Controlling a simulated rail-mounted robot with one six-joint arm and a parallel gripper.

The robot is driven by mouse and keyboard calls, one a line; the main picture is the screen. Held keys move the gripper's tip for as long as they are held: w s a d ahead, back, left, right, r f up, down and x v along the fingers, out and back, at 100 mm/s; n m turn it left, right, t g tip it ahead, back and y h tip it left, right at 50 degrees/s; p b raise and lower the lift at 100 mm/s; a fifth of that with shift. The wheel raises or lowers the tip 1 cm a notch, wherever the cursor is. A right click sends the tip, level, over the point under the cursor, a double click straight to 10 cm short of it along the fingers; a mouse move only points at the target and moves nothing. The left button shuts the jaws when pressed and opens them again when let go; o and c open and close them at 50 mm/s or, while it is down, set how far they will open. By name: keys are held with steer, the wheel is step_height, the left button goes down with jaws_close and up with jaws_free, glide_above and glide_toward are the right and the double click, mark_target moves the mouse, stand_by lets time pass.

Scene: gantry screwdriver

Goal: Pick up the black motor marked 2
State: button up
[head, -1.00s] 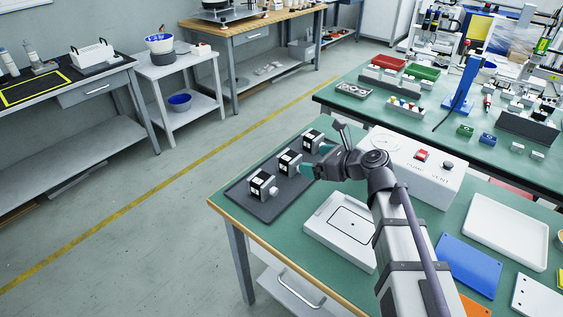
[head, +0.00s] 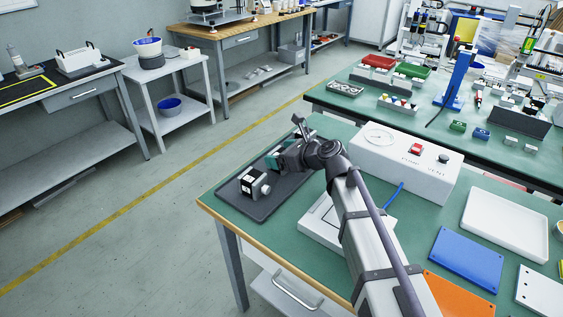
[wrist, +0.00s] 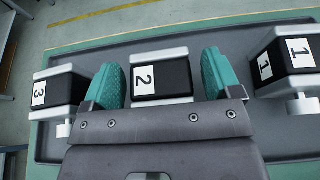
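The black motor marked 2 (wrist: 162,78) stands on a dark tray, a white label on its black body and pale ends. My gripper (wrist: 163,82) is open, its two teal-padded fingers on either side of this motor, with a narrow gap visible at each side. In the head view my gripper (head: 273,161) is over the tray and hides motor 2. The motor marked 3 (wrist: 60,90) is close to the left finger in the wrist view. The motor marked 1 (wrist: 287,62) is just right of the right finger.
The dark tray (head: 262,210) lies at the left edge of the green table (head: 225,200). A white fixture (head: 315,230) and a white control box (head: 405,165) stand to the right. A blue plate (head: 467,260) and an orange plate (head: 455,293) lie farther right.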

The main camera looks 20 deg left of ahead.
steer(key=c, duration=1.3)
